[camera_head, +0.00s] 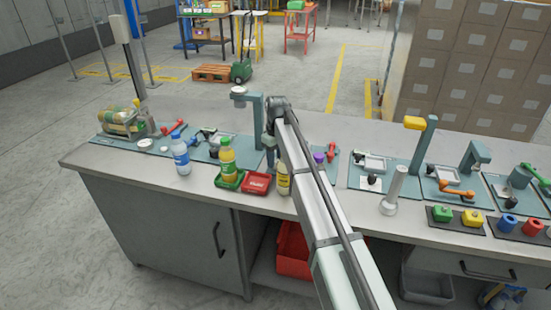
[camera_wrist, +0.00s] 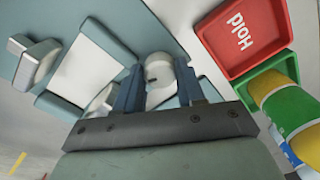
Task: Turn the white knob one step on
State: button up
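The white knob (camera_wrist: 159,78) shows in the wrist view between the two blue fingers of my gripper (camera_wrist: 160,88). It has a small dark mark on its face. In the head view my arm covers the knob, and my gripper (camera_head: 271,143) shows only in part, low over the workbench.
A red tray marked "Hold" (camera_head: 257,184) and a green tray with a juice bottle (camera_head: 227,158) stand close by. A blue-capped bottle (camera_head: 180,155) is further left. A yellowish bottle (camera_head: 283,181) is partly behind my arm. Fixture panels line the workbench (camera_head: 330,212).

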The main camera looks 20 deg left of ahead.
aim_at(277, 159)
jog(key=o, duration=0.4)
notch_tip(277, 159, up, 14)
jog(key=shift+w, duration=0.2)
dwell(0.5)
jog(key=shift+d+f, duration=0.1)
jog(key=shift+d, duration=0.05)
